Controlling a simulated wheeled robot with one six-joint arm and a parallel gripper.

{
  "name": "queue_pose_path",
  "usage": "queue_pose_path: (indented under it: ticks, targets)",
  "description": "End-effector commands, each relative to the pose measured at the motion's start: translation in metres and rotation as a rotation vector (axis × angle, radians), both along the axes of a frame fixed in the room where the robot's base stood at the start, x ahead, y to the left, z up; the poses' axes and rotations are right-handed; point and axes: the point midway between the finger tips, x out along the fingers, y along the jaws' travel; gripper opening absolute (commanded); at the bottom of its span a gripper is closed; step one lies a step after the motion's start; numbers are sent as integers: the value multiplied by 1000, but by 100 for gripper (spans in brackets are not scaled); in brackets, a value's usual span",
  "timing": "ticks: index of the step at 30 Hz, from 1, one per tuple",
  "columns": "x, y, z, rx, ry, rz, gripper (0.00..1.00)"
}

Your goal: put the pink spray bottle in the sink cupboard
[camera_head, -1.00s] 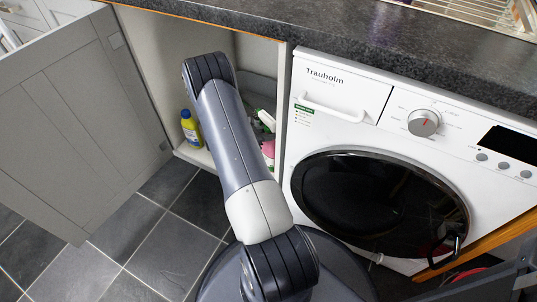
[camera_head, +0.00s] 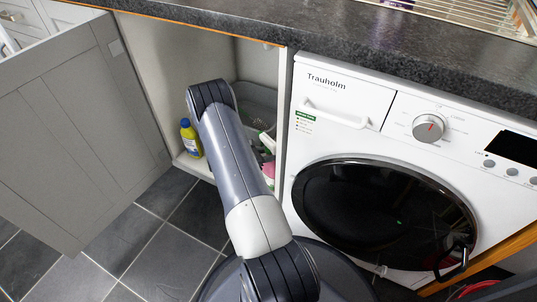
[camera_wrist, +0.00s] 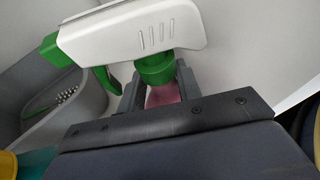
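The pink spray bottle (camera_wrist: 163,95) has a white spray head with a green trigger and collar. In the wrist view my gripper (camera_wrist: 160,88) has one finger on each side of its pink neck, just below the collar, and looks shut on it. In the head view the bottle (camera_head: 268,172) shows in part behind my arm, at the right side of the open sink cupboard (camera_head: 163,70). My gripper is hidden there by the arm. I cannot tell whether the bottle's base touches the cupboard floor.
A yellow bottle with a blue cap (camera_head: 191,140) stands at the cupboard's front left. A grey bin (camera_head: 258,97) is behind, with a green-handled brush (camera_wrist: 62,98) in it. The cupboard door (camera_head: 75,130) is swung open left. A washing machine (camera_head: 340,140) stands right.

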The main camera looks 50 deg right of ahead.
Motion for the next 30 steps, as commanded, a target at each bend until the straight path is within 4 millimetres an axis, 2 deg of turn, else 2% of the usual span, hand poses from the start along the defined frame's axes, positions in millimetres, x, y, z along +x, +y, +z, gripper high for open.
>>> queue_pose_path:
  ticks: [1,6,17,20,30]
  targets:
    - [0,0,1,0,0,1,37]
    - [1,0,1,0,-1,1,50]
    - [1,1,4,0,-2,1,50]
    - [6,13,10,-1,-2,5,50]
    - [25,77,38,-1,-2,6,50]
